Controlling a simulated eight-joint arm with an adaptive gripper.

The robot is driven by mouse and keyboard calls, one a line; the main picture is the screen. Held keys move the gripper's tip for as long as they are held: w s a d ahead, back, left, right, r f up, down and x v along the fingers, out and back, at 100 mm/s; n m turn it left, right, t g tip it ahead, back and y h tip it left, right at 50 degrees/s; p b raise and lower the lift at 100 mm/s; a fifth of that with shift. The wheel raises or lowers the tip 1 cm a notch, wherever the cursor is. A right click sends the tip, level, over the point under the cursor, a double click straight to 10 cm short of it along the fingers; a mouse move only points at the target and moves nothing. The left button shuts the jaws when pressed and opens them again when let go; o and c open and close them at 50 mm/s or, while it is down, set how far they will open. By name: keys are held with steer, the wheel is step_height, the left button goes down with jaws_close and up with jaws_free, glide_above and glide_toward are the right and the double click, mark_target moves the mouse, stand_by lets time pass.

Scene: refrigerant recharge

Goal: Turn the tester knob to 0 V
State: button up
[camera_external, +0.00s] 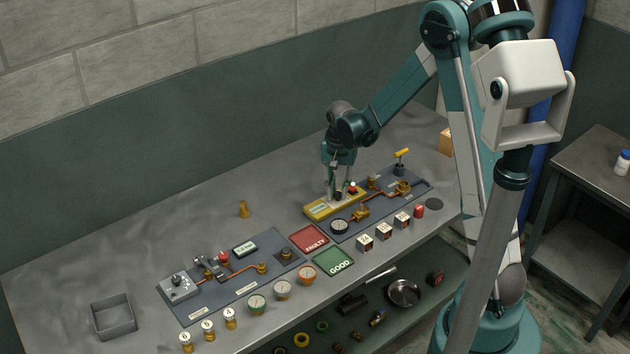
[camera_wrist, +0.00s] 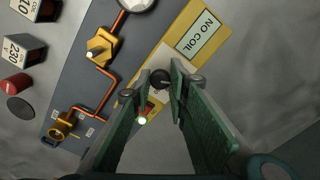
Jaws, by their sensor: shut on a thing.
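The yellow tester (camera_external: 320,210) lies on the bench beside the right blue-grey panel. In the wrist view its yellow case (camera_wrist: 203,22) carries a display reading "NO COIL" (camera_wrist: 197,35). The dark round tester knob (camera_wrist: 161,79) sits between my fingertips, partly covered by them; its pointer mark cannot be read. My gripper (camera_wrist: 160,82) reaches down from above and is shut on the knob. In the external view my gripper (camera_external: 333,194) stands upright over the tester and hides the knob's details. A red part with a bright lamp (camera_wrist: 143,119) shows beside the left finger.
The right panel (camera_wrist: 75,85) carries copper pipe, brass valves (camera_wrist: 100,48) and a round gauge (camera_external: 339,227) close to the tester. Several coil blocks (camera_external: 383,231) stand in front. Red FAULTY (camera_external: 309,239) and green GOOD (camera_external: 333,262) mats lie left. Bench behind the tester is clear.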

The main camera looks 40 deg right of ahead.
mark_target(338, 194)
steer(key=shift+n+b, duration=1.2)
steer(key=shift+n, duration=1.3)
steer(key=o, duration=0.9)
steer(key=shift+r, duration=0.2)
steer(key=shift+r, duration=5.85)
steer(key=shift+r, duration=0.1)
